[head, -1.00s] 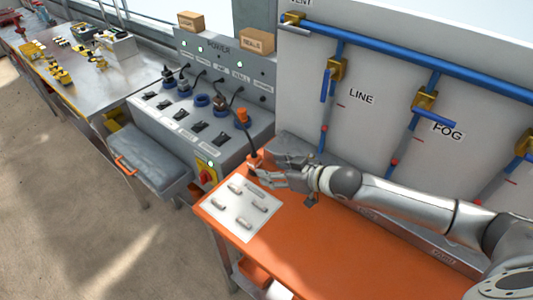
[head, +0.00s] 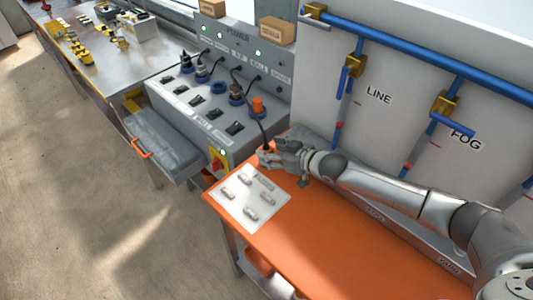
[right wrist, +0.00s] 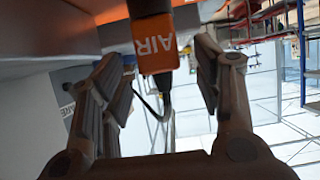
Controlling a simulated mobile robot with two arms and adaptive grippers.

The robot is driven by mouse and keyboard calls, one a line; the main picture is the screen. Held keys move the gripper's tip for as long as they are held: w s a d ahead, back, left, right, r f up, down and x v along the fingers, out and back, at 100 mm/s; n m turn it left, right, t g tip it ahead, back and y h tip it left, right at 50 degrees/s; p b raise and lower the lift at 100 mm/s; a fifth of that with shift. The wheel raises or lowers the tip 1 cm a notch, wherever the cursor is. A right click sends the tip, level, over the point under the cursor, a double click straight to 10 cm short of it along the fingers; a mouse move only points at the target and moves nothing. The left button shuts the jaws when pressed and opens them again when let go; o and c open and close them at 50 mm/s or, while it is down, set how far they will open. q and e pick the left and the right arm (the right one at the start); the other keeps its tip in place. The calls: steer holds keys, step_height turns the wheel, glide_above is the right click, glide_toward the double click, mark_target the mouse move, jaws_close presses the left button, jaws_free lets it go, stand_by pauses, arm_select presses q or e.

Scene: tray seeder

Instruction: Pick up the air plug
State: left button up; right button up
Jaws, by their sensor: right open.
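The air plug is an orange block with the white word AIR, upside down in the right wrist view (right wrist: 156,50). A dark cable runs from it. In the head view it is a small orange patch (head: 267,148) at the back left of the orange table, mostly hidden by my right gripper. My right gripper (head: 268,159) is open at the plug, low over the table. In the right wrist view its fingers stand on either side of the plug, with visible gaps. My left gripper is not in view.
A white card (head: 247,197) with several small fittings lies in front of the gripper on the orange table (head: 330,245). A grey power panel (head: 205,125) with plugs and switches stands at the left. A wall with blue pipes (head: 430,65) rises behind. The table's front right is clear.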

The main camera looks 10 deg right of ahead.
mark_target(268, 149)
steer(key=shift+x, duration=1.15)
steer(key=shift+w+a+f, duration=0.1)
steer(key=shift+w+a, duration=0.1)
steer(key=shift+w, duration=0.2)
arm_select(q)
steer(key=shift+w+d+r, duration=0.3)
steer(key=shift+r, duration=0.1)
arm_select(e)
steer(key=shift+c, duration=1.3)
steer(key=c, duration=0.9)
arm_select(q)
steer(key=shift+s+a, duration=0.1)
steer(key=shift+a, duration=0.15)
